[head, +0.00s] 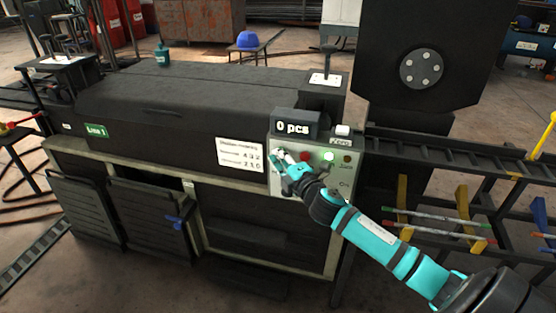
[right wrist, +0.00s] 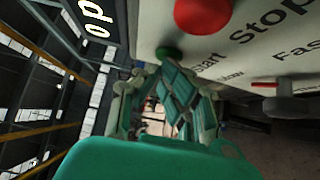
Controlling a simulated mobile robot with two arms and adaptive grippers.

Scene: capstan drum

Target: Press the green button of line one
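The line one machine carries a green "Line 1" label (head: 96,130) on its dark housing. Its pale control panel (head: 316,176) is at the right end of the front, below a "0 pcs" display (head: 294,126). The green button (right wrist: 168,53) shows in the right wrist view beside the word "Start", partly covered by my fingertips. In the head view my gripper hides it. My right gripper (right wrist: 174,72) looks shut and empty, its fingertips at the green button; I cannot tell whether they touch it. My left gripper is out of view.
A red button (head: 305,156), marked "Stop" in the right wrist view, sits close beside the green one. A speed knob (right wrist: 290,106) is below the buttons. A conveyor (head: 450,150) extends right.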

